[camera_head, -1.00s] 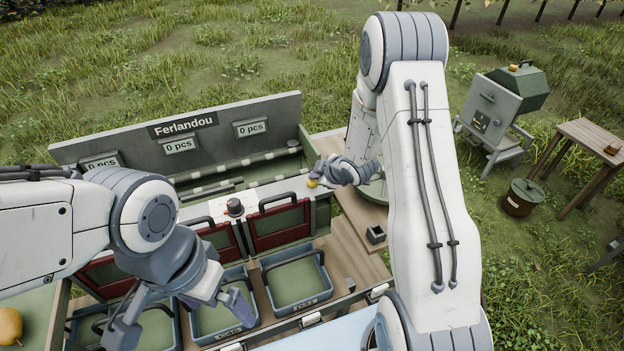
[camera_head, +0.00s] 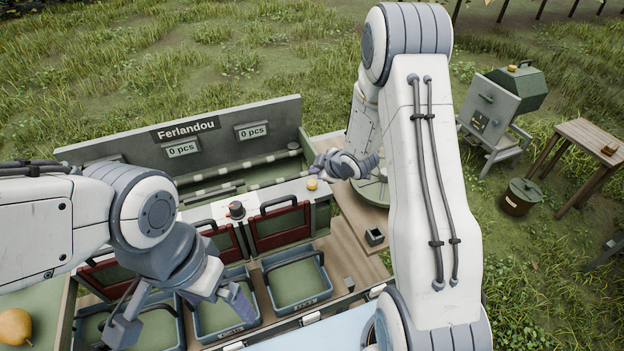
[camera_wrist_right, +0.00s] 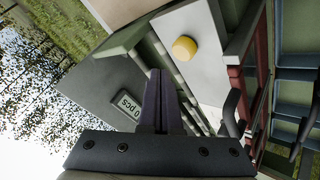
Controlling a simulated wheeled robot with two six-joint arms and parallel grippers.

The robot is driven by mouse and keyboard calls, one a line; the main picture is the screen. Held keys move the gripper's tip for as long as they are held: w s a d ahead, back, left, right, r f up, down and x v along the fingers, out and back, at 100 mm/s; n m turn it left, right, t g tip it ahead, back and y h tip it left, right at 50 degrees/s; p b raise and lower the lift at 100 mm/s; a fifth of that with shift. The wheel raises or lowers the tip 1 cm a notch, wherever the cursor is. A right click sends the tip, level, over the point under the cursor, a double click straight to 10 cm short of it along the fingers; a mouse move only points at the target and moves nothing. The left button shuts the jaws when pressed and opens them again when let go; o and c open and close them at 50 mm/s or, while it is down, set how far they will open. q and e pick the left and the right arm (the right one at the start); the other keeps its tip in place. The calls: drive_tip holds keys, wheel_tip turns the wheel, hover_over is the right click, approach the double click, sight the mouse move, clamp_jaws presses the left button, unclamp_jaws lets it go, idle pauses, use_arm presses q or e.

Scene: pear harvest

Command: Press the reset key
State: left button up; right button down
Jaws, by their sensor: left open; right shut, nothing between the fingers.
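A round yellow button (camera_head: 312,184) sits on the pale top ledge of the sorting machine, at its right end. No label on it is readable. It also shows in the right wrist view (camera_wrist_right: 184,48), up and right of the fingertips. My right gripper (camera_head: 318,165) is shut and empty, just behind the button in the head view and apart from it. Its closed fingers show in the wrist view (camera_wrist_right: 158,75). My left gripper (camera_head: 182,318) is open and empty above the blue crates.
The machine's back panel (camera_head: 220,128) reads "Ferlandou", with displays at 0 pcs. A dark knob (camera_head: 236,208) stands left of the button. Red-framed flaps (camera_head: 280,228) and blue crates (camera_head: 297,280) lie in front. A pear (camera_head: 14,327) is at far left.

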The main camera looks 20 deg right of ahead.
sight(315, 184)
wheel_tip(315, 184, up, 4)
drive_tip(key=shift+f+p, duration=0.25)
drive_tip(key=shift+p, duration=0.8)
drive_tip(key=shift+f, duration=0.1)
drive_tip(key=s+a+r+m+g+h, duration=0.1)
drive_tip(key=s+a+r+m+g, duration=0.25)
drive_tip(key=s+a+r, duration=0.75)
drive_tip(key=s+a+r+g, duration=0.1)
drive_tip(key=s+a+g, duration=0.1)
drive_tip(key=s, duration=1)
drive_tip(key=s+a+r+m+g, duration=0.1)
drive_tip(key=s+a, duration=0.4)
drive_tip(key=s, duration=0.7)
drive_tip(key=shift+s+a+r+g+b, duration=0.25)
drive_tip(key=shift+r+g+b, duration=0.25)
drive_tip(key=shift+g, duration=0.75)
